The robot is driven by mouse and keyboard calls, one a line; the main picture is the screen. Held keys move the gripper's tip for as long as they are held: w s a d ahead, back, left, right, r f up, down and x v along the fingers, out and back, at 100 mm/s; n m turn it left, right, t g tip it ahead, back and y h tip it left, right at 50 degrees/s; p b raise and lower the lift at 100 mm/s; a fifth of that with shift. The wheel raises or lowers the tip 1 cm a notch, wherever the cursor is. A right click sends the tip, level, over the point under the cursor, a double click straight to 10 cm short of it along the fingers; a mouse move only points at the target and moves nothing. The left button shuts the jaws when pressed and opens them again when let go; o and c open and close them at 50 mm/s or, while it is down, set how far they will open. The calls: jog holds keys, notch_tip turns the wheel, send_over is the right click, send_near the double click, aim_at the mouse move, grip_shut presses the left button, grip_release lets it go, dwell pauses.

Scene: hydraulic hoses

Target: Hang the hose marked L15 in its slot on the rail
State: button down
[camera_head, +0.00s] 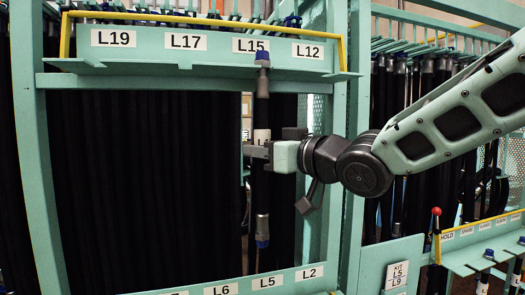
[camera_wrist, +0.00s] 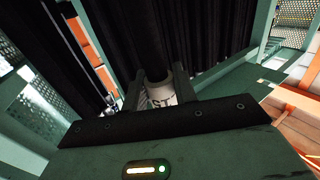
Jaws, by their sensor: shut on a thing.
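In the wrist view the hose (camera_wrist: 152,50) stands between my two fingers (camera_wrist: 161,92), and only part of the sleeve's lettering shows. The teal rail (camera_head: 205,68) carries the L15 label (camera_head: 250,45). The hose's top end overlaps the rail's front lip just below and right of that label. I cannot tell whether it sits in the slot.
Labels L19 (camera_head: 113,38), L17 (camera_head: 186,42) and L12 (camera_head: 308,50) share the rail. Black hoses (camera_head: 150,170) hang densely to the left. A teal post (camera_head: 340,130) stands to the right. A lower rail (camera_head: 245,283) with L6, L5 and L2 runs below.

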jog(key=shift+r, duration=0.1)
jog(key=c, duration=1)
grip_release()
jog(key=shift+c, duration=0.2)
jog(key=p+v, duration=0.1)
jog(key=v, duration=1.6)
jog(key=shift+s+d, duration=0.15)
jog(key=shift+d, duration=0.05)
